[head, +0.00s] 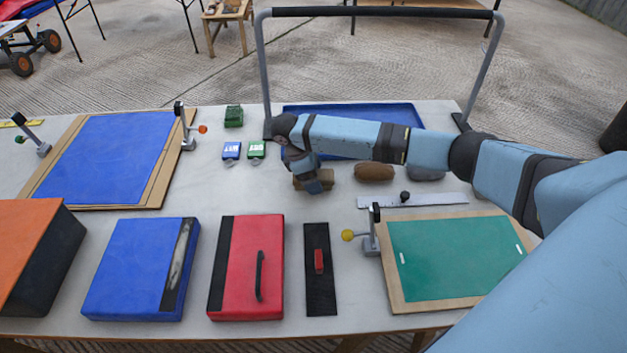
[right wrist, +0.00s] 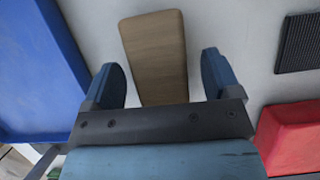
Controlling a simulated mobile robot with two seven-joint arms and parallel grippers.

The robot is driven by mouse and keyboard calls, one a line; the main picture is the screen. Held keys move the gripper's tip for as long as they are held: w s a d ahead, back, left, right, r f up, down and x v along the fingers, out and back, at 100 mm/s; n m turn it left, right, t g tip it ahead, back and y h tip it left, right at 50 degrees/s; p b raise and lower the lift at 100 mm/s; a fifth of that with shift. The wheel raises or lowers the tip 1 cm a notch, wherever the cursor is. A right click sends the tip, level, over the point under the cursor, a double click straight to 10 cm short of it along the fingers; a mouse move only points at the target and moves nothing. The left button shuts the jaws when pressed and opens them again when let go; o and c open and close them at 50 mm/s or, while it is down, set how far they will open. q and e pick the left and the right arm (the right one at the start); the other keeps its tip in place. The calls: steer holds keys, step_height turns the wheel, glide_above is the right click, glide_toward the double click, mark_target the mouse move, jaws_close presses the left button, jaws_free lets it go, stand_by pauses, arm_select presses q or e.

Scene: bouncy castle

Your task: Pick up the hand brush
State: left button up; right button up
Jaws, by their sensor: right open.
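The likely hand brush is a brown, wooden-looking block (right wrist: 155,50) in the right wrist view, lying on the pale tabletop between my right gripper's fingers (right wrist: 160,75). Its bristles are not visible. The fingers are open, one on each side of it, with a gap on both sides; its near end is hidden by the gripper body. In the head view my right gripper (head: 312,180) points down over this brown block (head: 327,176) and mostly covers it. My left gripper is not in view.
A brown rounded block (head: 375,172) and a grey one (head: 427,173) lie to the right. A blue tray (head: 405,112) is behind. A red case (head: 240,265), blue case (head: 130,265) and black strip (head: 320,295) lie in front. A metal hoop frame (head: 262,70) stands behind.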

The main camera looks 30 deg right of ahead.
steer(key=shift+p, duration=0.3)
stand_by(0.4)
steer(key=shift+f+p, duration=0.2)
steer(key=shift+p, duration=0.1)
stand_by(0.3)
steer(key=c, duration=1.1)
steer(key=shift+o, duration=0.2)
